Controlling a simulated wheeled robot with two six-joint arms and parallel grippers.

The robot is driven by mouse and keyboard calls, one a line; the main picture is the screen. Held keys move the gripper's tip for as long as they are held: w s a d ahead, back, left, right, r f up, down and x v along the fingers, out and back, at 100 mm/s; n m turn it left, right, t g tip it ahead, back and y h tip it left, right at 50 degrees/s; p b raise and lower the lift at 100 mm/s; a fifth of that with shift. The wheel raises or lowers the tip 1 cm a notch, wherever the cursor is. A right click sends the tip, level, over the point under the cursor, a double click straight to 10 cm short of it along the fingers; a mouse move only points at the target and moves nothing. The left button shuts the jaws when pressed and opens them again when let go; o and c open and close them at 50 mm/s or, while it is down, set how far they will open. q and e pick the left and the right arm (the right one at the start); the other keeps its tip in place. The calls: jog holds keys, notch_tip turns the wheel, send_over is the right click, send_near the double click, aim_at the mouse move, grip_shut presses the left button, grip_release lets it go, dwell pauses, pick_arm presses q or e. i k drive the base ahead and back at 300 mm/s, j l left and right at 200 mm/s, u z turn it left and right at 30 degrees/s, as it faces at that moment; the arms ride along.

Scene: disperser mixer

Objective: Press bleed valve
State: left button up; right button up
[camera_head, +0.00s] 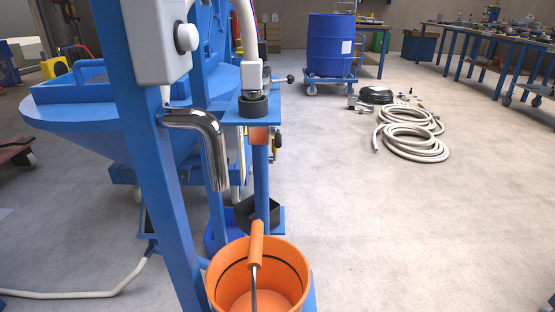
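I cannot tell for certain which part is the bleed valve. A small lever with a dark round knob (290,79) sticks out to the right from the blue bracket (232,105) on the mixer frame. A white hose (247,30) comes down to a white fitting (251,74) in a dark collar on that bracket. A grey box (155,45) with a round grey knob (187,38) is on the blue post to the left. A bent chrome spout (208,145) points down below the box. Neither of my grippers is in view.
An orange bucket (291,270) with an orange-gripped handle stands below the spout, at the bottom of the view. The blue post (155,170) rises in front. A blue drum (331,45), coiled hoses (415,140) and workbenches are farther back.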

aim_at(275, 150)
jog(key=l, duration=0.95)
jog(key=i+l, duration=0.15)
jog(key=l, duration=0.15)
jog(key=i+l, duration=0.15)
jog(key=l, duration=0.15)
jog(key=i+l+u, duration=0.1)
jog(key=l, duration=0.25)
jog(key=i+l, duration=0.2)
jog(key=l+u, duration=0.05)
jog(key=l, duration=0.05)
